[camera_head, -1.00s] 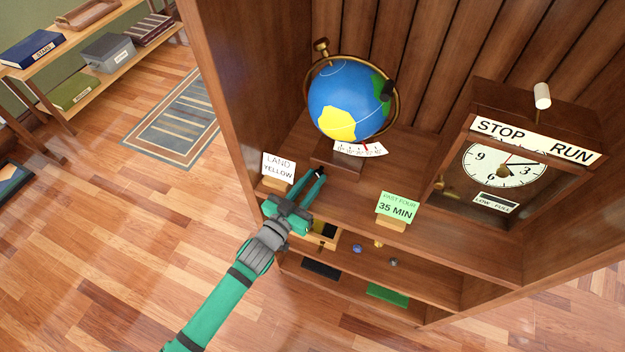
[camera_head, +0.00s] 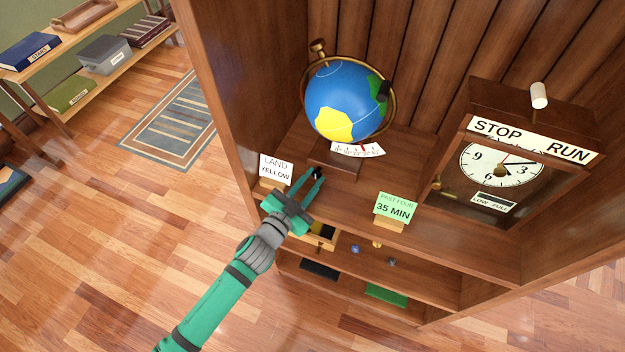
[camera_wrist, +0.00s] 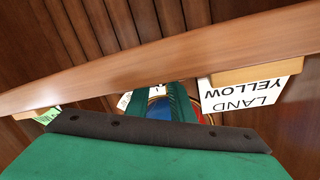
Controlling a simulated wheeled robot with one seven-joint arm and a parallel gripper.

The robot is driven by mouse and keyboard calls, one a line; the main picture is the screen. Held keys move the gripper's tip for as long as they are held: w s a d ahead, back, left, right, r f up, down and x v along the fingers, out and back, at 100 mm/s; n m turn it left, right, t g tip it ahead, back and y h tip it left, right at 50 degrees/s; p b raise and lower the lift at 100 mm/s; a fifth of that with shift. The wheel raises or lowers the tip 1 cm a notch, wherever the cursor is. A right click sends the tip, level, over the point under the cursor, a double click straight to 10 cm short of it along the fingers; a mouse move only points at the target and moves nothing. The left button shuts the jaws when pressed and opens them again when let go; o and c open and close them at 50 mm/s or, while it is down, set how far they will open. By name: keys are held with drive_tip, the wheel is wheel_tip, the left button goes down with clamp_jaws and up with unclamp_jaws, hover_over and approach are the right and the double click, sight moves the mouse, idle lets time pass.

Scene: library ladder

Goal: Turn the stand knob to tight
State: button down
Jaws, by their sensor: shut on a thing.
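The globe (camera_head: 345,101) sits in a brass ring on a brown wooden stand (camera_head: 335,160) on the shelf. The stand knob (camera_head: 318,171) is a small dark piece at the stand's front, mostly hidden between my fingertips. My green gripper (camera_head: 316,176) reaches in from the lower left and is shut on the knob. In the wrist view, the green fingers (camera_wrist: 178,103) extend past the shelf edge toward the blue globe (camera_wrist: 158,106), and the knob cannot be made out. Which way the knob is turned cannot be told.
The LAND YELLOW card (camera_head: 275,169) stands close left of my gripper, the 35 MIN card (camera_head: 394,208) to the right. A paper scale (camera_head: 358,149) lies by the globe. A clock case (camera_head: 500,165) stands further right. The shelf edge (camera_wrist: 120,80) crosses the wrist view.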

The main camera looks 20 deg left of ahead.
drive_tip(key=shift+s+m, duration=0.15)
drive_tip(key=shift+m, duration=0.25)
drive_tip(key=c, duration=1.6)
unclamp_jaws()
drive_tip(key=shift+o, duration=0.2)
drive_tip(key=shift+s, duration=0.15)
drive_tip(key=s+a, duration=0.1)
drive_tip(key=s, duration=0.9)
drive_tip(key=shift+s+a+r, duration=0.15)
drive_tip(key=shift+a+r, duration=0.25)
drive_tip(key=shift+r, duration=0.05)
